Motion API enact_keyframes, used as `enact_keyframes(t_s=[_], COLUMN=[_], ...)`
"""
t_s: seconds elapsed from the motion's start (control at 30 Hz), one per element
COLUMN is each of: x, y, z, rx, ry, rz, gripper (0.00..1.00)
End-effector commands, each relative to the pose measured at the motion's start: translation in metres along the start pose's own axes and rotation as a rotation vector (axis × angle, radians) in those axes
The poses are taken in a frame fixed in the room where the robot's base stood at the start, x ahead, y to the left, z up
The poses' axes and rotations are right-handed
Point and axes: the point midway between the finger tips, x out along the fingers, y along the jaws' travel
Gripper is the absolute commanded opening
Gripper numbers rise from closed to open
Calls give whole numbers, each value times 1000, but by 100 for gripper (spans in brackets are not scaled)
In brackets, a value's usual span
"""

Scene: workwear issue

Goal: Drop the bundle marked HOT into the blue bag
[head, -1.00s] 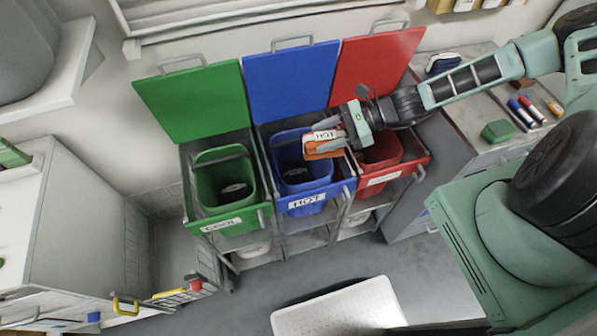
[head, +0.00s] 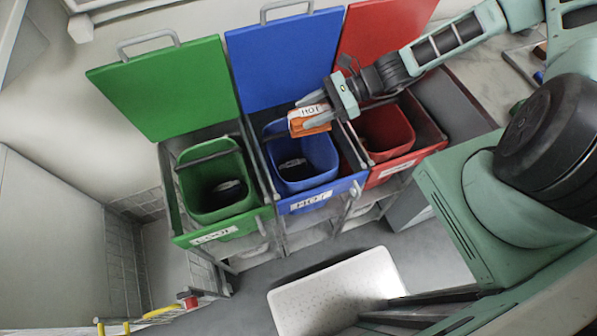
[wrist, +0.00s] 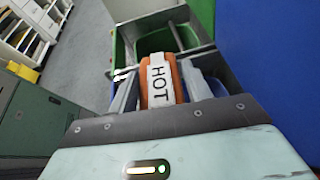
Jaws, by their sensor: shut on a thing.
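The bundle marked HOT (head: 312,120) is orange with a white label band. My gripper (head: 322,116) is shut on it, and the bundle also shows between the fingers in the wrist view (wrist: 161,82). In the head view it appears over the back right part of the blue bag (head: 318,157), which hangs open in the middle frame. Its height above the rim is hard to tell. A dark and pale patch shows down inside the blue bag. The label on the front of the blue bag's frame is blurred.
A green bag (head: 196,205) stands open to the left and a red bag (head: 408,140) to the right. Raised green (head: 165,90), blue (head: 285,65) and red (head: 378,35) lids stand behind them. A white perforated surface (head: 300,300) is in front.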

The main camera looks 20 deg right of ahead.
Motion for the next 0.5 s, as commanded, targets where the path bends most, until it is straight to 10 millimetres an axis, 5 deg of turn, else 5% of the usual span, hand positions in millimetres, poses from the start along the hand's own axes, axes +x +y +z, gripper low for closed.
enact_keyframes(t_s=[0.5], x=[16], y=[0], z=[-38], rx=[0], ry=[-1], rz=[0], gripper=[22])
